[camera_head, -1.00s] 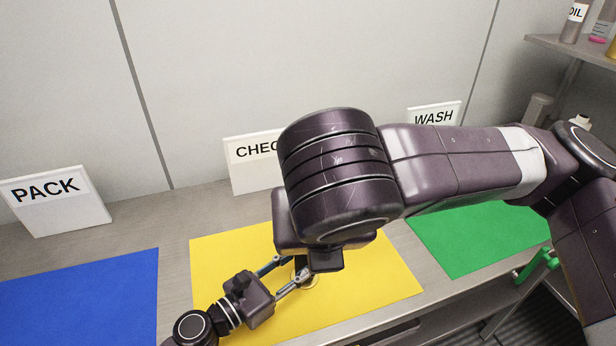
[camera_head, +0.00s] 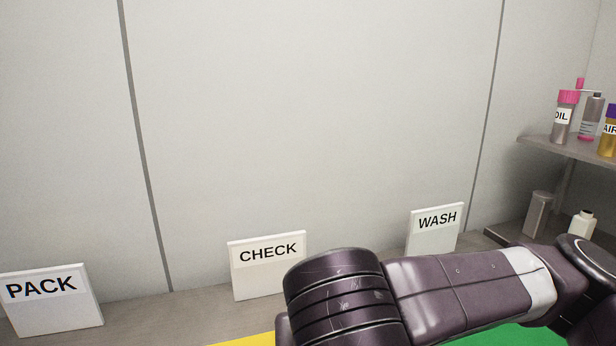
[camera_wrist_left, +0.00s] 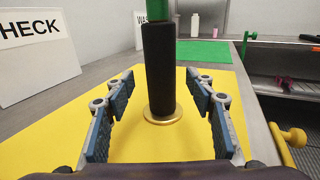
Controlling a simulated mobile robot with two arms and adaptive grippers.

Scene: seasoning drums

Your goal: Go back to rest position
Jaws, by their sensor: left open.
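My left gripper (camera_wrist_left: 159,118) is open in the left wrist view, with its two blue-padded fingers spread on either side of a dark upright cylinder (camera_wrist_left: 159,70). The cylinder has a round gold base and a green part at its top, which the frame cuts off. It stands on the yellow mat (camera_wrist_left: 60,135), and I see gaps between it and both fingers. In the head view one of my arms crosses the lower right, and no gripper shows there. My right gripper is in neither current view.
Signs reading PACK (camera_head: 52,312), CHECK (camera_head: 268,283) and WASH (camera_head: 433,238) stand along the wall. A green mat (camera_head: 510,335) lies at the right. A shelf (camera_head: 560,145) at the right holds bottles (camera_head: 563,120). A yellow knob (camera_wrist_left: 297,137) is near the right in the wrist view.

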